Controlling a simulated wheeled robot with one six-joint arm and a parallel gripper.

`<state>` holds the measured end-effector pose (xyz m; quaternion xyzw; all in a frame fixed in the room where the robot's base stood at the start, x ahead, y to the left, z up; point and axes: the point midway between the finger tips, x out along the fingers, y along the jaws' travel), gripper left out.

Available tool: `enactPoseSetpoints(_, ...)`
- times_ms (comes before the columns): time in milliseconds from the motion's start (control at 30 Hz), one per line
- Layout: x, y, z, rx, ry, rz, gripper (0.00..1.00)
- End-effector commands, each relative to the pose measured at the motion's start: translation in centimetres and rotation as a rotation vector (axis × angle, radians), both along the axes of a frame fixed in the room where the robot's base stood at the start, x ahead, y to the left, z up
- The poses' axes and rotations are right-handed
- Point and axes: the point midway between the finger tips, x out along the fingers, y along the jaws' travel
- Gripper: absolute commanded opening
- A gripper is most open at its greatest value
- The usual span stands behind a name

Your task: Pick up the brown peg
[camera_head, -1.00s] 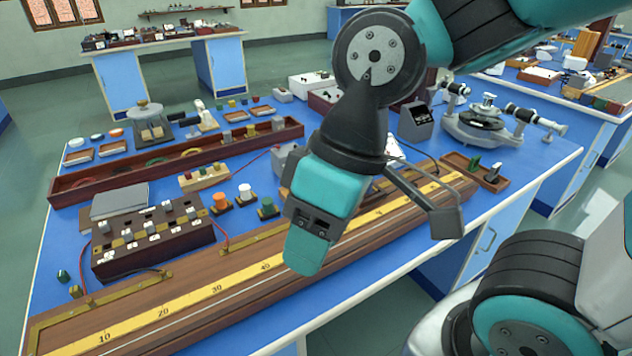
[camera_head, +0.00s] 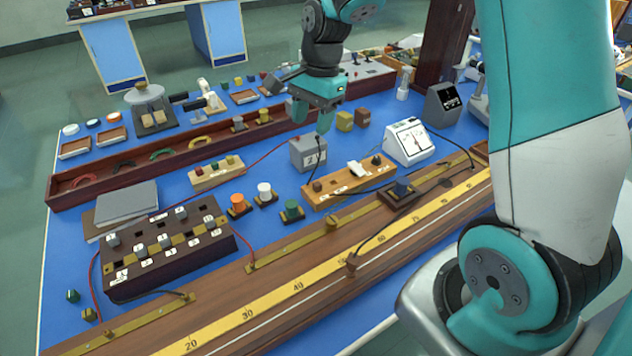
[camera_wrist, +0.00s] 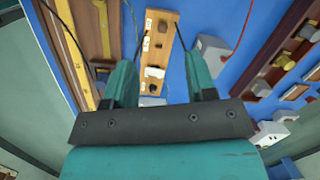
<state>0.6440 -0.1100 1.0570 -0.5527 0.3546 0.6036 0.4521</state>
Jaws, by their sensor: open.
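My gripper (camera_head: 312,117) hangs over the blue bench with its two teal fingers apart and nothing seen between them. In the wrist view my gripper (camera_wrist: 157,82) straddles the sight of a wooden strip. A small brown block (camera_head: 362,117) stands right of the fingers, beside an olive block (camera_head: 344,121). The strip (camera_head: 338,193) carries a brown knob (camera_head: 317,186) at its left end, also in the wrist view (camera_wrist: 163,27), and a darker knob (camera_head: 376,160). A small yellow-brown peg (camera_head: 88,314) lies at the bench's left front. I cannot tell which is the brown peg.
A grey box (camera_head: 308,154) and a white meter (camera_head: 408,141) stand close to the gripper. A long wooden tray (camera_head: 100,181) runs behind. A dark plug box (camera_head: 165,262) and the long scale (camera_head: 300,285) fill the front. Dark wires cross the strip.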

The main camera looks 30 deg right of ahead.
Motion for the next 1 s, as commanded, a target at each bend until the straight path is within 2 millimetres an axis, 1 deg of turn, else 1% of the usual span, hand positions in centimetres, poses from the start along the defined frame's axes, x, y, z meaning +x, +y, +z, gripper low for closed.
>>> enactPoseSetpoints(33, 1.1, -1.7, -0.9, -0.009, 0.026, -0.115, 0.51)
enactPoseSetpoints(100, 2.0, -3.3, -1.9, -0.02, 0.05, -0.241, 0.51)
enactPoseSetpoints(200, 2.7, -4.4, -3.0, -0.029, 0.068, -0.337, 0.51)
enactPoseSetpoints(267, 2.8, -4.5, -3.8, -0.03, 0.072, -0.357, 0.51)
enactPoseSetpoints(367, 2.7, -4.2, -5.7, -0.03, 0.076, -0.358, 0.51)
enactPoseSetpoints(600, 2.7, -3.4, -11.1, -0.03, 0.076, -0.353, 0.51)
enactPoseSetpoints(700, 2.7, -3.2, -13.0, -0.03, 0.072, -0.353, 0.51)
enactPoseSetpoints(800, 2.7, -3.0, -14.2, -0.03, 0.071, -0.352, 0.51)
enactPoseSetpoints(1000, 2.6, -2.9, -15.6, -0.03, 0.072, -0.351, 0.51)
